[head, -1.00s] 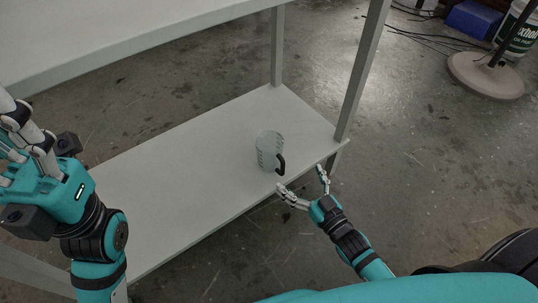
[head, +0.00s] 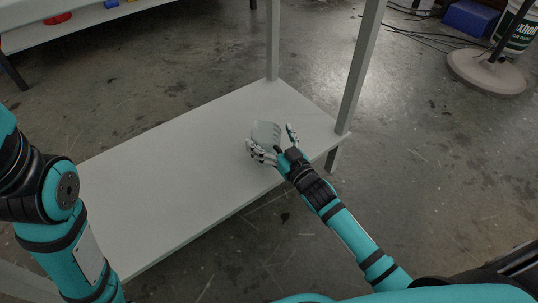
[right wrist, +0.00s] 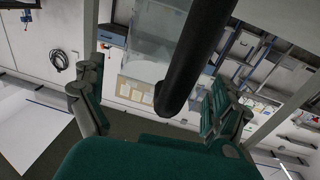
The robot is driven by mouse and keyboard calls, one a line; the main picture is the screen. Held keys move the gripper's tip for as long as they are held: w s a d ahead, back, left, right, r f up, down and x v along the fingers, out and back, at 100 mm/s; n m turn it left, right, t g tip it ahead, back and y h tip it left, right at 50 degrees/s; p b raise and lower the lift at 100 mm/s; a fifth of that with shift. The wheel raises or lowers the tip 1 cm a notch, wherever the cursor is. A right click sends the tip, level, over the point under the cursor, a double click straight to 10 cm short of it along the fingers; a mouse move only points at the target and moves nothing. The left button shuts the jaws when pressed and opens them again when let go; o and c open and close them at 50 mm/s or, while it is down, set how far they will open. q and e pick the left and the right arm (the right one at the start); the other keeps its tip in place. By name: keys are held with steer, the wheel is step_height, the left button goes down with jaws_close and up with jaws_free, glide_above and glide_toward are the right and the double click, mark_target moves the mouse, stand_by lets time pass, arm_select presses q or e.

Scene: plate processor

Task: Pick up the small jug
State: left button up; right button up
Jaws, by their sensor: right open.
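The small jug (head: 265,130) is clear and stands upright on the white lower shelf (head: 170,170), near its right end. My right gripper (head: 271,138) is open at the jug, with one finger to the left of it and one to the right. In the right wrist view, the jug's black handle (right wrist: 190,55) comes down between the two spread fingers, with the clear body (right wrist: 150,45) behind it. Whether a finger touches the jug I cannot tell. My left arm shows at the left edge of the head view, but its gripper is out of the picture.
A grey post (head: 361,70) rises at the shelf's right corner and another post (head: 272,40) at the back. The shelf left of the jug is bare. A round stand base (head: 487,72) and a blue box (head: 468,18) are far right on the floor.

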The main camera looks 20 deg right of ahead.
steer(key=shift+w+a, duration=0.15)
steer(key=shift+w, duration=0.3)
steer(key=c, duration=1.3)
steer(key=shift+c, duration=0.3)
steer(key=shift+r, duration=0.15)
